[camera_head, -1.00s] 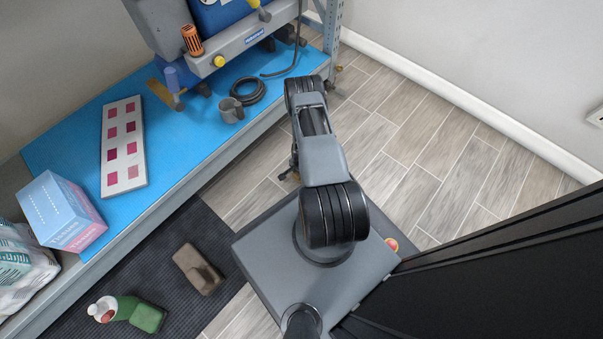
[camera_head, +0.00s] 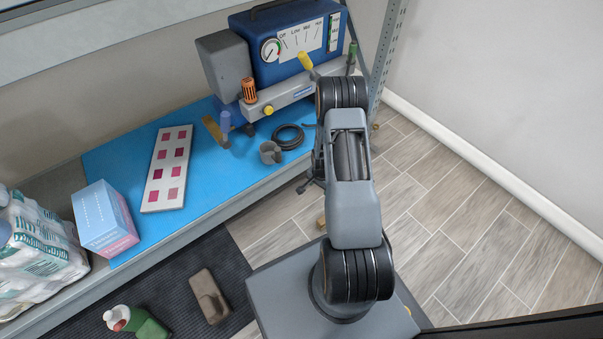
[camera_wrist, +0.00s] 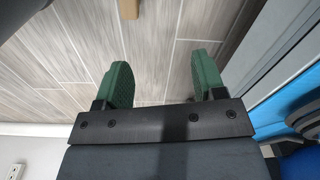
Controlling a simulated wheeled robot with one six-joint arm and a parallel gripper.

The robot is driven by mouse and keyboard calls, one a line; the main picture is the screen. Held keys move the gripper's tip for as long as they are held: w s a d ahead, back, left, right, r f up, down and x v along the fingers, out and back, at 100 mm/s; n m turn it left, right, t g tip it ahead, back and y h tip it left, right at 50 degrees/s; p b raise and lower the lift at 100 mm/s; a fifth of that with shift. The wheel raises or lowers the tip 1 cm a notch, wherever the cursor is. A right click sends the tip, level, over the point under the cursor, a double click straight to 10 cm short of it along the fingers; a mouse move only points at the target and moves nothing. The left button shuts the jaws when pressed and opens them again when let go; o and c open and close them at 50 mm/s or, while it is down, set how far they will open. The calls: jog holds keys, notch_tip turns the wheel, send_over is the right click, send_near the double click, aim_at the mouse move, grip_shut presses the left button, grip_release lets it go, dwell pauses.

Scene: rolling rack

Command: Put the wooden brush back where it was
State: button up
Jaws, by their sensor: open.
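A small light-wood piece (camera_head: 321,222) lies on the floor between the bench and my base, partly hidden by my arm. A wooden end (camera_wrist: 128,8) also shows at the top edge of the wrist view. I cannot tell whether it is the brush. My gripper (camera_wrist: 162,78) is open, with two green finger pads apart and nothing between them. In the head view my gripper (camera_head: 309,180) is mostly hidden behind my arm, beside the bench's front edge. A tan wooden-looking item (camera_head: 212,130) stands on the bench by the blue machine; its type is unclear.
The bench with a blue mat (camera_head: 112,160) holds a swatch board (camera_head: 168,170), a pink-blue box (camera_head: 104,218), a grey cup (camera_head: 270,152) and a black coil (camera_head: 288,137). A brown block (camera_head: 209,296) and green bottle (camera_head: 140,322) lie on the dark floor mat. Floor at right is clear.

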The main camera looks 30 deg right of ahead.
jog(key=w+a+r+n+t, duration=0.1)
jog(key=a+r+n, duration=0.25)
jog(key=r, duration=0.75)
jog(key=a+r+n, duration=0.3)
jog(key=a+r, duration=0.1)
jog(key=r, duration=0.7)
jog(key=s+a+r+n+t, duration=0.1)
jog(key=s+a+r+n, duration=0.5)
jog(key=s+a+r, duration=0.3)
jog(key=s+r, duration=0.4)
jog(key=r, duration=0.2)
jog(key=shift+n, duration=0.35)
notch_tip(320, 180, up, 39)
jog(key=t+p, duration=0.1)
jog(key=p, duration=3.6)
